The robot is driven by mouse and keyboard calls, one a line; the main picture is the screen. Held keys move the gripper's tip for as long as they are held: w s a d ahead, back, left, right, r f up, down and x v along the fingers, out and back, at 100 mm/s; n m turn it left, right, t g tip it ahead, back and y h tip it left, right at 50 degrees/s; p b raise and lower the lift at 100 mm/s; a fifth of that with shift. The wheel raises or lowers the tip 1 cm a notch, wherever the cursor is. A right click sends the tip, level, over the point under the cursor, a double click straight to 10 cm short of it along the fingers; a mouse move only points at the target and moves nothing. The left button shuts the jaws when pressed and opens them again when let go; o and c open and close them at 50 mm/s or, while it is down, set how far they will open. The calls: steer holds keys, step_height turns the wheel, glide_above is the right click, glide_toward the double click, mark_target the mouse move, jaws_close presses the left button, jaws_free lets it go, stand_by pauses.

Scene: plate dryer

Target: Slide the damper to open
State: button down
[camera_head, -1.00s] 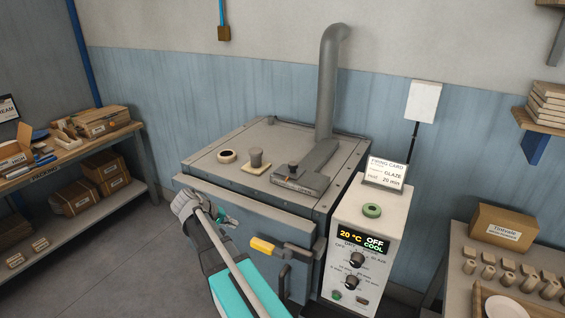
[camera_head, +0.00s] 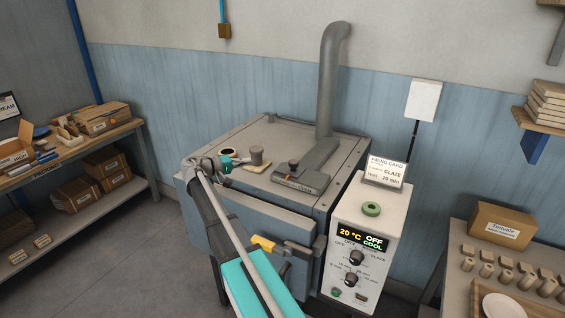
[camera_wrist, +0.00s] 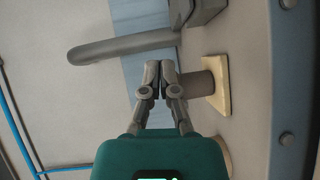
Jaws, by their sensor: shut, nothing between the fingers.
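The damper is a dark knob (camera_head: 293,166) on a slotted grey housing (camera_head: 312,184) at the foot of the flue pipe (camera_head: 328,80), on top of the kiln. A small orange mark shows by the knob; the slot's lettering is too small to read. My gripper (camera_head: 236,162) is shut and empty over the left part of the kiln top, left of the damper. In the wrist view my gripper's fingertips (camera_wrist: 159,70) are together, beside a grey plug (camera_wrist: 215,78). The damper housing (camera_wrist: 208,12) is at that view's top edge.
The grey plug also shows in the head view (camera_head: 256,157), standing on a pale pad (camera_head: 258,168) between my gripper and the damper. A ring (camera_head: 233,151) lies partly hidden behind my gripper. The control box (camera_head: 368,215) stands right of the kiln.

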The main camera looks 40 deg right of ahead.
mark_target(298, 175)
steer(key=shift+d, duration=0.15)
steer(key=b+x, duration=0.1)
steer(key=x, duration=0.8)
steer(key=shift+s+d+f, duration=0.1)
steer(key=shift+d, duration=0.05)
steer(key=shift+s+d+f, duration=0.1)
steer(key=shift+s+d, duration=0.35)
steer(key=shift+s, duration=0.15)
steer(key=shift+s+d+f, duration=0.1)
steer(key=shift+s+d, duration=0.35)
steer(key=shift+s, duration=0.2)
steer(key=shift+s+d, duration=0.35)
steer(key=shift+s, duration=0.1)
steer(key=shift+s, duration=0.1)
steer(key=s, duration=0.2)
steer(key=s+d, duration=0.1)
steer(key=s, duration=0.1)
steer(key=s+d, duration=0.1)
steer(key=s, duration=0.1)
steer(key=shift+d+f, duration=0.1)
steer(key=shift+d, duration=0.15)
